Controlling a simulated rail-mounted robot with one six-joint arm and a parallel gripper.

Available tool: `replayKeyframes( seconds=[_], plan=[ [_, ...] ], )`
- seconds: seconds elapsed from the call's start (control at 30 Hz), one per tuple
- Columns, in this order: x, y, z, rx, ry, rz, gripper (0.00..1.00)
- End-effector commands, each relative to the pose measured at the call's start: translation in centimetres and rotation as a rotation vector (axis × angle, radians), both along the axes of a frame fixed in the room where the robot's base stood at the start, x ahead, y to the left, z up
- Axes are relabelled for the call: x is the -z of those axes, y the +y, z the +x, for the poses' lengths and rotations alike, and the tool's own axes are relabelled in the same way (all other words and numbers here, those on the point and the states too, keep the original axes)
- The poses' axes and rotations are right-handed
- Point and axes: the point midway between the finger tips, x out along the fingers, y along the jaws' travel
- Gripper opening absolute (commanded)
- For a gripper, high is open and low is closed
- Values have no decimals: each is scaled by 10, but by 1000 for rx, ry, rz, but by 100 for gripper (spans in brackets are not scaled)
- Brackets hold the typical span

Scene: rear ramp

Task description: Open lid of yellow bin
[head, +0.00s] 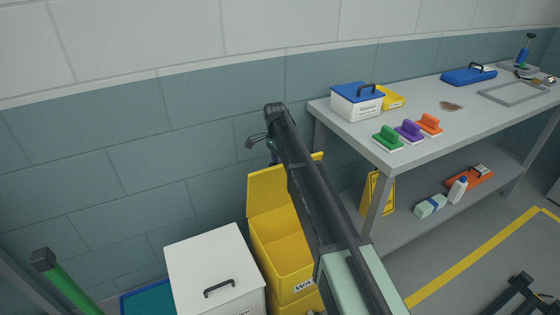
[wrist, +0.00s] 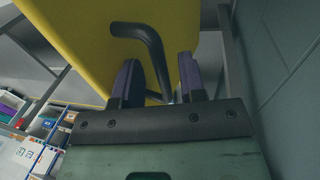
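The yellow bin (head: 283,262) stands on the floor by the wall in the head view. Its lid (head: 266,192) is raised steeply at the back, and the bin's inside shows. My arm hides part of the lid and the bin's right side. My gripper (head: 258,141) is above the lid, close to the wall. In the wrist view the yellow lid (wrist: 75,35) fills the upper part, with its black bent handle (wrist: 150,42). My gripper's two fingers (wrist: 160,85) are apart, with the handle's lower end showing between them and gaps at both sides.
A white bin (head: 208,262) with a closed lid stands left of the yellow bin, with a blue bin (head: 143,302) beyond. A grey workbench (head: 370,137) with brushes and boxes stands right. A yellow floor sign (head: 378,193) is by its leg.

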Motion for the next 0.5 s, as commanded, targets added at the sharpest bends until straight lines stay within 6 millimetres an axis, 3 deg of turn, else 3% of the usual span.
replayKeyframes(
  seconds=[0.27, 0.5],
  plan=[
    [-12, 0, 2, 1, 0, -1, 38],
    [-66, 4, 11, 1, 1, -1, 38]
  ],
)
